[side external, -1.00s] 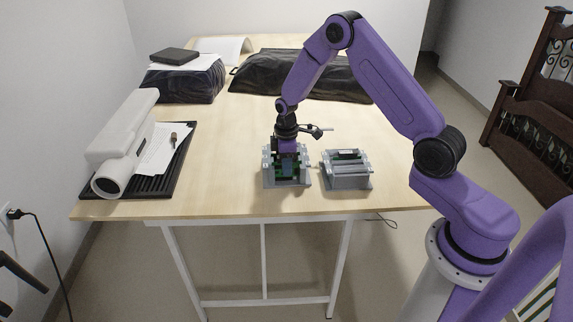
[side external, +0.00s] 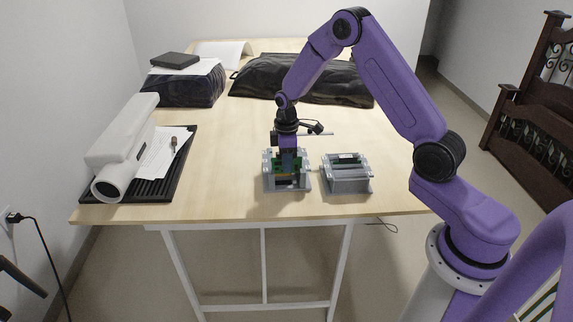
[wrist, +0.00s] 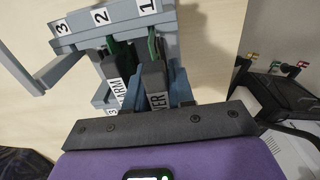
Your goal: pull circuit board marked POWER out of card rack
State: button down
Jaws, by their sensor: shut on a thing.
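The card rack (side external: 301,184) is a grey frame on the table's front part. My gripper (side external: 289,153) is above it, pointing down and shut on a green board with a blue part on its face (side external: 290,162), which stands raised in the rack. In the wrist view the board under my gripper has a label ending in "VER" (wrist: 158,101); the rest of the word is hidden. It lines up with rack number 1 (wrist: 148,6). Beside it is a board labelled "ARM" (wrist: 118,88), its first letters hidden, near number 2.
A second grey rack (side external: 348,184) stands close to the right. A black tray (side external: 163,184) with paper and a white device (side external: 121,147) are at the left. Dark bags (side external: 300,78) lie at the back. The middle of the table is clear.

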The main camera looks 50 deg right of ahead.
jog(key=shift+r, duration=2.75)
